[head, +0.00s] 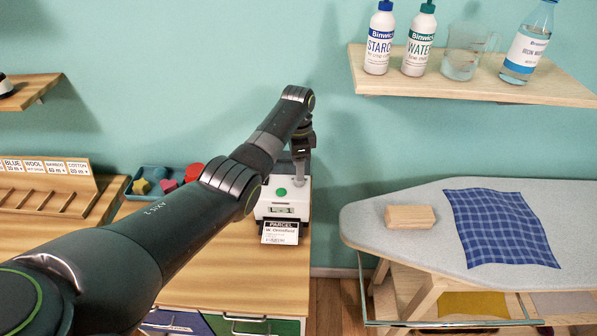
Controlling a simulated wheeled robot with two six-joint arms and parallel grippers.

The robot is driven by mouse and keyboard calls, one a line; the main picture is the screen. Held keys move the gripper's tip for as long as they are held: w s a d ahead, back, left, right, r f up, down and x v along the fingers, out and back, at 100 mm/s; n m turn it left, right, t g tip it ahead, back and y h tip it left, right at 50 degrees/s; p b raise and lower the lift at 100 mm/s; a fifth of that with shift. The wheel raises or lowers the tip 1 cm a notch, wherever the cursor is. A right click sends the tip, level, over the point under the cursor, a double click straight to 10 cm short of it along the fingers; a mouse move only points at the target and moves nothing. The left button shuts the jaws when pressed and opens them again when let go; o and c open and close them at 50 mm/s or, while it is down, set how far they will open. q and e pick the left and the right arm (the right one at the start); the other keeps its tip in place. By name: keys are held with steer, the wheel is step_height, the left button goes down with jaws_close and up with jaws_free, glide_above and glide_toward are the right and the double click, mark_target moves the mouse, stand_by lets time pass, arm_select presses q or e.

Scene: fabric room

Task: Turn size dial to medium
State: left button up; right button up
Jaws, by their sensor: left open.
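A small white label machine (266,209) stands on the wooden cabinet top near its right edge. A green round button (281,192) sits on its top. A printed parcel label (281,233) hangs from its front. My left gripper (299,178) is open and points down over the right part of the machine's top, at or just above it. I cannot tell whether it touches anything. The size dial is not clear; the fingers cover that spot, and its setting cannot be read. My right gripper is not in view.
A blue tray (147,172) with coloured pieces and a wooden rack (45,195) with cards stand to the left. To the right is an ironing board (375,223) with a wooden block (410,217) and blue checked cloth (503,228). A shelf (470,92) holds bottles above.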

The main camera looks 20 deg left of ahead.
arm_select(q)
steer(key=shift+f, duration=1.9)
steer(key=shift+c, duration=0.4)
steer(key=c, duration=0.9)
